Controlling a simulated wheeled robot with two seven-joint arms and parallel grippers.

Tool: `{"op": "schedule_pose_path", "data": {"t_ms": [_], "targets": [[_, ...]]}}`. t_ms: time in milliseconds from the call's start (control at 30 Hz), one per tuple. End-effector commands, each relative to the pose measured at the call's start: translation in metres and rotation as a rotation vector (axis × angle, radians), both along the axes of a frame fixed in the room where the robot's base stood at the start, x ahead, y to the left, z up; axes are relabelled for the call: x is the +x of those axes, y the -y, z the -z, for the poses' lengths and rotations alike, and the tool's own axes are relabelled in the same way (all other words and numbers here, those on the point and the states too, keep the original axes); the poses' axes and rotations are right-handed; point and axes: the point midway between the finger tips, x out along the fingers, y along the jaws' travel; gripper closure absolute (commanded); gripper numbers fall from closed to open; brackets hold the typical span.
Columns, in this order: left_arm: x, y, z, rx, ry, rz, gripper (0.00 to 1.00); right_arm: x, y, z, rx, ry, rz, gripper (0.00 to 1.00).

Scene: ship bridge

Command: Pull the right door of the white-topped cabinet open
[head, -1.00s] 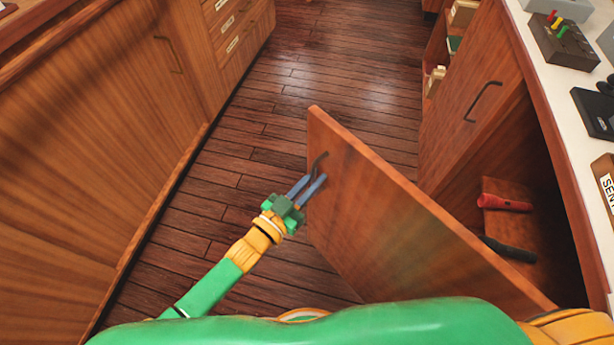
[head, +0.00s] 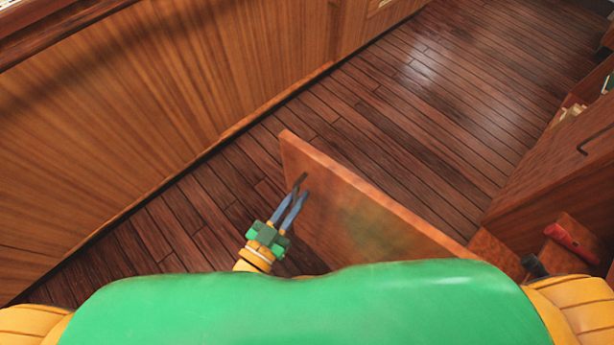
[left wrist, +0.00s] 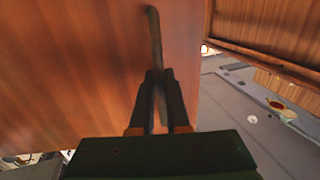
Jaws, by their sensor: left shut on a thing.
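The right door (head: 370,215) of the cabinet stands swung well out from the cabinet (head: 550,185), over the floor in the head view. My left gripper (head: 298,194) is shut on the door's dark handle (head: 300,180) near its free edge. In the left wrist view the handle (left wrist: 154,35) runs up from between the two fingers, against the wooden door face (left wrist: 70,70). The cabinet's white top is outside the head view now. My right gripper is not in view.
The cabinet's interior shows a red flashlight (head: 568,242) and a dark object (head: 534,266) beside it. A long wooden cabinet front (head: 170,100) runs along the left. Dark plank floor (head: 440,115) lies clear between the two sides.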

Motion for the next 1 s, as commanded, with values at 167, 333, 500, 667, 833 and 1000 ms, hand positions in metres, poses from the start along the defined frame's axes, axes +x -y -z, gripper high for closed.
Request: {"op": "schedule_pose_path", "data": {"t_ms": [167, 333, 500, 667, 833, 1000], "targets": [[-0.014, -0.01, 0.0, 0.001, -0.002, 0.006, 1.0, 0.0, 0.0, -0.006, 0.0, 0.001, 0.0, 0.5], [-0.019, -0.013, 0.0, 0.001, -0.001, 0.007, 1.0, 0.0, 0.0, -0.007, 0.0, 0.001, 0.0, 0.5], [-0.019, -0.013, 0.001, 0.001, -0.001, 0.007, 1.0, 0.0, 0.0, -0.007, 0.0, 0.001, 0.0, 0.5], [-0.019, -0.013, 0.001, 0.001, -0.001, 0.007, 1.0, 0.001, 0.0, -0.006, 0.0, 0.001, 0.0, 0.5], [-0.019, -0.013, 0.001, 0.001, -0.001, 0.007, 0.74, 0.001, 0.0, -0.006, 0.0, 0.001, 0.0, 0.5], [-0.019, -0.013, 0.001, 0.0, -0.001, 0.007, 0.74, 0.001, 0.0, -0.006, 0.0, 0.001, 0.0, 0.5]]}}
